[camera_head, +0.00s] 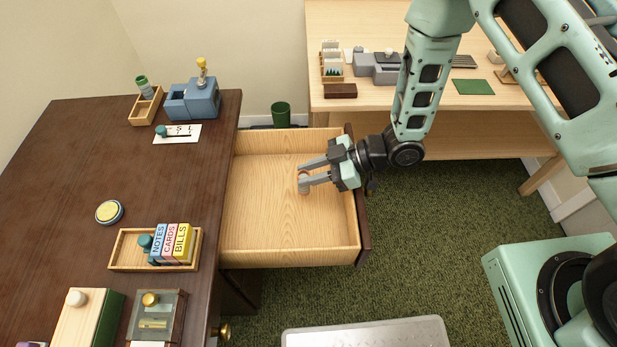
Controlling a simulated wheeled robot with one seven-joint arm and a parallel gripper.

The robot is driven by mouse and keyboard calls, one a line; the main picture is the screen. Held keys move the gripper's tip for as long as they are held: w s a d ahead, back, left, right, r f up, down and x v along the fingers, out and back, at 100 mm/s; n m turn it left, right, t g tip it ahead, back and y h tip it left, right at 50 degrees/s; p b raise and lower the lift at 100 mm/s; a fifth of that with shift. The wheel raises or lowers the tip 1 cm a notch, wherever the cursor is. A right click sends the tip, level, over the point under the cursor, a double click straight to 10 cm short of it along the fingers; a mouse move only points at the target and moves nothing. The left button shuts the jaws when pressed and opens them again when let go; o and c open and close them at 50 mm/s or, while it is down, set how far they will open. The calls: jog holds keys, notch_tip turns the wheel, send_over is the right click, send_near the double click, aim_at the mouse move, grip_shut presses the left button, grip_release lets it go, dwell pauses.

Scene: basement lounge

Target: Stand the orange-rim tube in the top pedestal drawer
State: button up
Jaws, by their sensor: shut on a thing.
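The top pedestal drawer (262,215) is pulled out from the dark desk, and its pale wooden floor shows bare apart from the spot under my gripper. My gripper (301,177) is inside the drawer's outline, toward its right side. It is shut on a small tube (303,187), of which a pale body and a reddish-orange edge show between the fingertips. The tube looks roughly upright. I cannot tell whether its bottom touches the drawer floor.
A light table (440,95) stands behind. A green bin (281,114) is beyond the drawer. A pale flat box (365,333) lies at the front.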

jog(key=shift+f, duration=1.05)
jog(key=shift+f, duration=0.15)
jog(key=shift+f+b, duration=0.45)
jog(key=shift+f, duration=0.05)
jog(key=o, duration=1)
jog(key=shift+c, duration=0.2)
